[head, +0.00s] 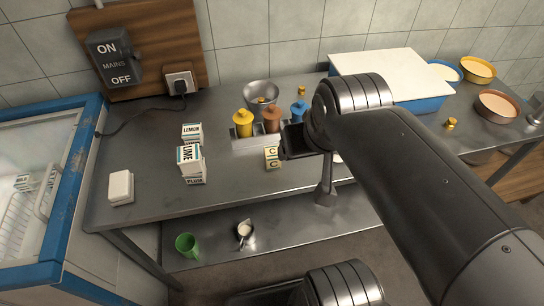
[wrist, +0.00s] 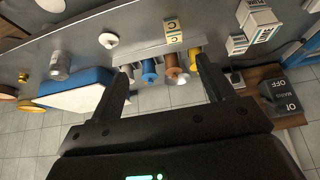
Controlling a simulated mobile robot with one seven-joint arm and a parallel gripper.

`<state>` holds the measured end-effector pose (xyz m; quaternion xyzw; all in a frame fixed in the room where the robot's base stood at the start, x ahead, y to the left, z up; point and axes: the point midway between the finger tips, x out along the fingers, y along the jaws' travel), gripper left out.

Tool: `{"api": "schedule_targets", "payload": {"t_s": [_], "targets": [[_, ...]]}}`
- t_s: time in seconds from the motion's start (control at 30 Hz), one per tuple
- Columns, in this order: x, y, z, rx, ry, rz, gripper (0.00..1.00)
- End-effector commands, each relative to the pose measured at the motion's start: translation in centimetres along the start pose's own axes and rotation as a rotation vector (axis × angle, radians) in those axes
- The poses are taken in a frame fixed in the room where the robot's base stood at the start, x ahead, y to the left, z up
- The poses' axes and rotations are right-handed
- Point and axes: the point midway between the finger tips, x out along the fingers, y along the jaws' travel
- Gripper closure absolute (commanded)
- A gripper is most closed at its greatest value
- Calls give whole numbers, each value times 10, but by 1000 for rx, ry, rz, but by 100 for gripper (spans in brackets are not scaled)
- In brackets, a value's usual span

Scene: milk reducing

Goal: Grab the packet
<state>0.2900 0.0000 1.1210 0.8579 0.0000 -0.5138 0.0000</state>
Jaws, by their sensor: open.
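Small white cartons with printed labels stand on the metal counter, left of my gripper. The LEMON carton (head: 192,131) is behind the LIME carton (head: 189,160), and a PLUM label shows low at the front of that group. Cartons also show at the upper right of the wrist view (wrist: 262,22). A plain white block (head: 120,187) lies further left. I cannot tell which one is the packet. My gripper (wrist: 163,68) is open and empty, above the counter; its fingers are apart from the cartons. In the head view my arm hides part of the counter.
Yellow, brown and blue bottles (head: 271,120) stand in a rack behind cream blocks marked C (head: 272,157). A metal bowl (head: 261,94) is behind them. A white-topped blue tub (head: 385,73) stands back right. A blue-framed cabinet (head: 50,180) is left.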

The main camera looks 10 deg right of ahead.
Motion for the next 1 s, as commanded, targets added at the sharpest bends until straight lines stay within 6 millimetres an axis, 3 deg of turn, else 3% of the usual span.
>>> {"api": "schedule_targets", "payload": {"t_s": [0.57,1.0], "targets": [[6,0,0,41,-35,-14,29],[74,-5,-8,616,-463,-195,29]]}}
